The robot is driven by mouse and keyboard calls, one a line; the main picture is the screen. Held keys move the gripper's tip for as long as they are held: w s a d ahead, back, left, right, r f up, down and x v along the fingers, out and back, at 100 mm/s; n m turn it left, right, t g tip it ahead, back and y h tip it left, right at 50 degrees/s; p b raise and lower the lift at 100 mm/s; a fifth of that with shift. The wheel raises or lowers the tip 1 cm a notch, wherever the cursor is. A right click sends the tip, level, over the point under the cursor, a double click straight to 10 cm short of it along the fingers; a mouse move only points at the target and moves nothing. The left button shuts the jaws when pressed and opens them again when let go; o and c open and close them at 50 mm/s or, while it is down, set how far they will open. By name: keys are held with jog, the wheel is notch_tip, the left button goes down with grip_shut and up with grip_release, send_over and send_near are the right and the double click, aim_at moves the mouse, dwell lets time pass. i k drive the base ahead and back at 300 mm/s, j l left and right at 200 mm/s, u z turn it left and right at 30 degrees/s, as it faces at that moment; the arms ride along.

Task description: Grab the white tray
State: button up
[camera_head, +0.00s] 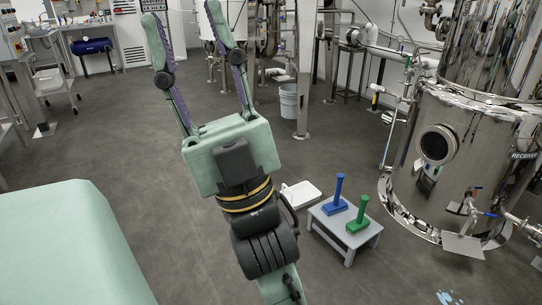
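A small white tray (302,193) lies to the right of my arm, low down, just behind a small grey table. Part of its left side is close to or hidden behind my arm, and I cannot tell whether it rests on the floor. My gripper (187,14) is raised at the top left, its two long green fingers with purple pads spread wide. It is open and empty, well apart from the tray.
The small grey table (347,236) holds a blue handled block (335,199) and a green handled block (358,218). A large shiny steel tank (465,150) stands at the right. A grey bucket (289,103) stands farther back. Grey floor is clear at the middle left.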

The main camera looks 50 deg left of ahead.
aim_at(303, 194)
jog(key=u, duration=1.25)
jog(key=i+u, duration=0.4)
jog(key=i, duration=0.5)
jog(key=i+j+u, duration=0.1)
jog(key=i+u, duration=0.2)
jog(key=i, duration=0.4)
jog(key=i+l+u, duration=0.1)
jog(key=i+u, duration=0.2)
jog(key=i, duration=0.4)
jog(key=i+u, duration=0.35)
jog(key=i, duration=1.1)
jog(key=i+z, duration=0.45)
jog(key=i, duration=0.15)
jog(key=i+j+z, duration=0.2)
jog(key=i+z, duration=0.55)
jog(key=z, duration=0.2)
jog(key=i+j+z, duration=0.15)
jog(key=z, duration=0.3)
jog(key=i+j+z, duration=0.3)
jog(key=z, duration=0.15)
jog(key=i+j+z, duration=0.15)
jog(key=z, duration=0.3)
jog(key=i+j+z, duration=0.2)
jog(key=z, duration=0.2)
jog(key=i+j+z, duration=0.1)
jog(key=j+z, duration=0.2)
jog(key=z, duration=0.15)
